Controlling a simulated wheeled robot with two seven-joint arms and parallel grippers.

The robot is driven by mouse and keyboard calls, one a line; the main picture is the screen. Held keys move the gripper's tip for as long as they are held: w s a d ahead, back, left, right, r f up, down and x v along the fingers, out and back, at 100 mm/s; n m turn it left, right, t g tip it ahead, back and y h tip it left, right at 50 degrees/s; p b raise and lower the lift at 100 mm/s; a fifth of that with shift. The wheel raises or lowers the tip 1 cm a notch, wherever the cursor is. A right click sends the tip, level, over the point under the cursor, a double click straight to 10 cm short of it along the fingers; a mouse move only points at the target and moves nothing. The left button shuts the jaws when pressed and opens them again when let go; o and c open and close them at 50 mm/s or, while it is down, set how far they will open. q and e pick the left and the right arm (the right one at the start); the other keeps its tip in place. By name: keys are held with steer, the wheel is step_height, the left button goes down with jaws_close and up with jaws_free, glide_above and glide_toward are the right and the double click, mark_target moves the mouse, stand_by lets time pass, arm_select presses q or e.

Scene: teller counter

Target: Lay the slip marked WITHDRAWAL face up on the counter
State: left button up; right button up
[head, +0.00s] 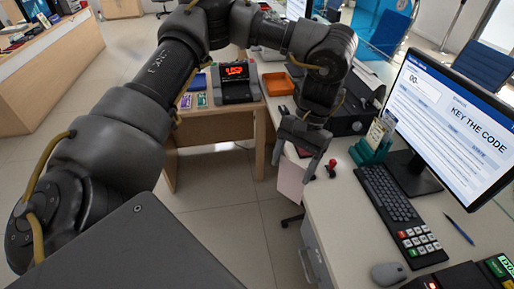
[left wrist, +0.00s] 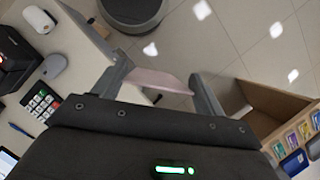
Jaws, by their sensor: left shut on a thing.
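My left gripper (head: 304,142) is shut on a pale pink slip (head: 291,181), which hangs below the fingers beside the left edge of the counter (head: 345,235). In the left wrist view the slip (left wrist: 158,80) spans between the two fingers of the left gripper (left wrist: 160,86), with floor behind it. No print on the slip can be read, so I cannot tell whether it is the one marked WITHDRAWAL. My right gripper is not in view.
A red-handled stamp (head: 331,168) and a green holder (head: 372,150) stand on the counter near the gripper. The keyboard (head: 400,208), monitor (head: 450,125), mouse (head: 388,272) and blue pen (head: 459,230) lie to the right. The counter's front-left strip is bare. An orange tray (head: 278,84) sits farther back.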

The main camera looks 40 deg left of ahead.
arm_select(q)
steer(key=shift+s+a, duration=0.25)
steer(key=s+d+f+m+t+p, duration=0.1)
steer(key=d+f+m+t, duration=0.1)
steer(key=d+m, duration=0.65)
steer(key=s+d+f+m+t+p, duration=0.1)
steer(key=d+m+t, duration=0.2)
steer(key=d, duration=1)
steer(key=w+d+r+m+h+p, duration=0.1)
steer(key=w+d+m+h+p, duration=0.1)
steer(key=w+d+m+h, duration=0.3)
steer(key=w+a+f+n+t+h+p, duration=0.1)
steer(key=w+a+f+n+t+h, duration=0.4)
steer(key=a+f, duration=0.55)
steer(key=s+a+f+n+t, duration=0.2)
steer(key=s+a+f, duration=0.1)
steer(key=a+f, duration=0.4)
steer(key=s+a+f+n+t+y+p, duration=0.1)
steer(key=s+a+f+t, duration=0.2)
steer(key=a+f, duration=0.4)
steer(key=shift+s+a+f+n, duration=0.3)
steer(key=shift+s+a, duration=0.2)
steer(key=shift+a, duration=0.5)
